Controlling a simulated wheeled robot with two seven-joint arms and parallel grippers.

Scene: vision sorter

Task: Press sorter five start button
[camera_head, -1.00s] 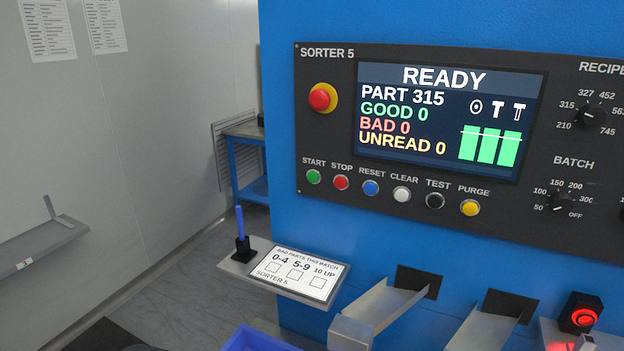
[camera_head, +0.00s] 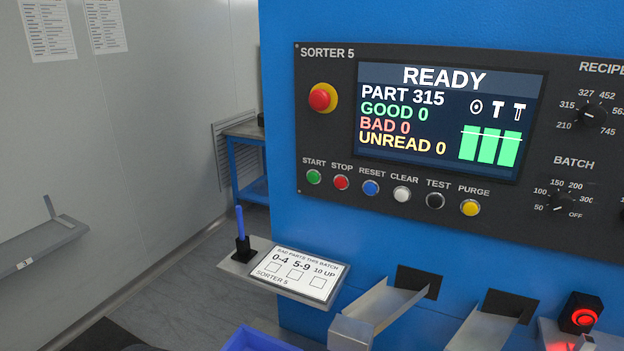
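The green start button (camera_head: 313,177) sits under the START label at the left end of a row of round buttons on the dark panel (camera_head: 319,144) marked SORTER 5. The red stop button (camera_head: 341,183) is just to its right. The screen (camera_head: 440,120) reads READY, PART 315, GOOD 0, BAD 0, UNREAD 0. Neither of my grippers shows in the view. Nothing covers the start button.
A red emergency knob (camera_head: 320,98) sits above the start button. Below the panel, a shelf holds a card (camera_head: 297,274) and a blue pen (camera_head: 240,223) in a black holder. Metal chutes (camera_head: 378,312) stick out at the lower right. The space before the panel is clear.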

